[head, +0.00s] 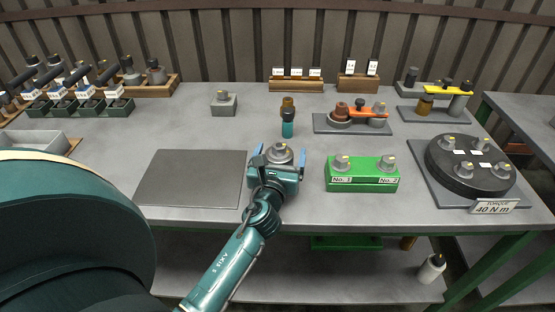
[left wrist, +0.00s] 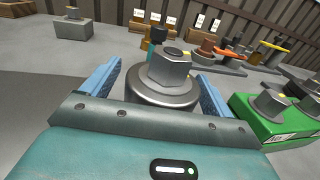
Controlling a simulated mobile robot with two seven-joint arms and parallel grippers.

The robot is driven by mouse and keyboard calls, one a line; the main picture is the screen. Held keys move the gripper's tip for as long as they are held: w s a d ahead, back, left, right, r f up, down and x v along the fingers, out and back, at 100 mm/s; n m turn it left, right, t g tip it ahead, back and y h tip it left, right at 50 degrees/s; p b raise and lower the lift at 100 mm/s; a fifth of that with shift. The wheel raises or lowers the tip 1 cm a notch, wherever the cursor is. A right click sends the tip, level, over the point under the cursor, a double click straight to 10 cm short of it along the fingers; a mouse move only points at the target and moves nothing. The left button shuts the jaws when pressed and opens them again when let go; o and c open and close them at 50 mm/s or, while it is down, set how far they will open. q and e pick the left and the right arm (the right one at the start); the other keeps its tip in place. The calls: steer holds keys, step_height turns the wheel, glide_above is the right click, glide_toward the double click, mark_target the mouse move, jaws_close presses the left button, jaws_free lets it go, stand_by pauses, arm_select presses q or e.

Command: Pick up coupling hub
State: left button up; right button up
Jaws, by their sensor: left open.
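A grey metal hub (head: 279,153), probably the coupling hub, stands upright on the grey table with a round flange and a hex-shaped top bearing a small yellow mark. It also shows large in the left wrist view (left wrist: 168,75). My left gripper (head: 280,160) is open, with one blue finger on each side of the hub. The hub's lower near side is hidden by the gripper body. My right gripper is not in view.
A green block (head: 362,180) marked No. 1 and No. 2 stands close on the right with two metal parts. A dark flat mat (head: 193,177) lies left. A teal and brown upright part (head: 288,118) stands behind. A black round torque fixture (head: 468,186) is far right.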

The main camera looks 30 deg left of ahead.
arm_select(q)
steer(key=shift+w, duration=0.1)
steer(key=shift+c, duration=0.7)
steer(key=c, duration=1.5)
steer(key=shift+r, duration=0.25)
steer(key=shift+c, duration=0.6)
